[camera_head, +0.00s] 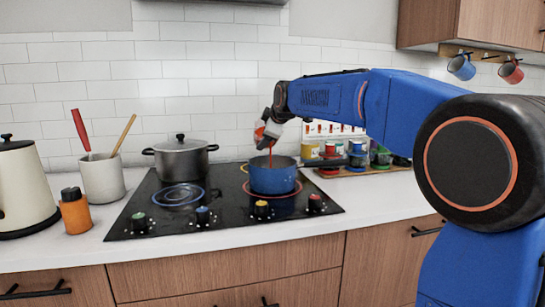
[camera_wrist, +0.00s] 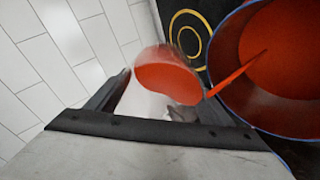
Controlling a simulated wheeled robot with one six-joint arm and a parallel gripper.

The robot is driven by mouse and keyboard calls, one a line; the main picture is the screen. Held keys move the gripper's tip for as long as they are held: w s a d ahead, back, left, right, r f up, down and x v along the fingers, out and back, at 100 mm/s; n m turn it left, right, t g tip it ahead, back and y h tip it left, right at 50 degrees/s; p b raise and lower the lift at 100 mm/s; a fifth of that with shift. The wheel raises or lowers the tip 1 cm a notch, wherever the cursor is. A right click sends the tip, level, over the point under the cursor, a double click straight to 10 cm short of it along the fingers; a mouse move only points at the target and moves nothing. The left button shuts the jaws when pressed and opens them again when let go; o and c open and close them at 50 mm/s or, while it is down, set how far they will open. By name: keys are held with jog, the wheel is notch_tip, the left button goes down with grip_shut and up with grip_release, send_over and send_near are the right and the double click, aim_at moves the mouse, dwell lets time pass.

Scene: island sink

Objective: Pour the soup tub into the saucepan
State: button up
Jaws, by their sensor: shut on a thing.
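A blue saucepan (camera_head: 272,180) stands on the front right burner, its dark handle pointing right. In the wrist view the saucepan (camera_wrist: 226,52) holds red soup. My gripper (camera_head: 268,131) is shut on the soup tub (camera_head: 260,132), tilted above the saucepan. In the wrist view the tub (camera_wrist: 150,104) shows red soup at its mouth, between the fingers of my gripper (camera_wrist: 155,108). A thin red stream (camera_head: 270,153) runs from the tub down into the saucepan. Part of the tub is hidden by my gripper.
A grey lidded pot (camera_head: 181,160) stands on the black hob (camera_head: 135,210) behind left. A utensil crock (camera_head: 102,178), an orange bottle (camera_head: 75,212) and a cream kettle (camera_head: 22,190) stand left. Several jars (camera_head: 310,151) stand right of the saucepan. Mugs (camera_head: 461,68) hang upper right.

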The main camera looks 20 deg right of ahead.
jog(key=shift+s+f+t, duration=0.2)
jog(key=shift+f+t, duration=0.1)
jog(key=shift+t, duration=0.5)
dwell(0.4)
jog(key=shift+s+r+t, duration=0.25)
jog(key=shift+r+t, duration=0.25)
jog(key=shift+t, duration=0.3)
dwell(0.4)
jog(key=shift+s+a+r+n+t+p, duration=0.1)
jog(key=shift+s+r+n+t+p, duration=0.15)
jog(key=shift+s+t, duration=0.25)
jog(key=shift+s+r+n+t+p, duration=0.1)
jog(key=shift+s+t+p, duration=0.3)
jog(key=shift+s, duration=0.15)
jog(key=shift+s+r+t, duration=0.35)
jog(key=shift+t, duration=0.45)
dwell(0.4)
jog(key=shift+s+r, duration=0.1)
jog(key=shift+r, duration=0.25)
jog(key=shift+w+f+g, duration=0.55)
jog(key=shift+f+g, duration=0.15)
jog(key=shift+g, duration=0.2)
jog(key=shift+w+f+g, duration=0.15)
jog(key=shift+w+g, duration=0.25)
jog(key=shift+w, duration=0.05)
jog(key=shift+w, duration=0.1)
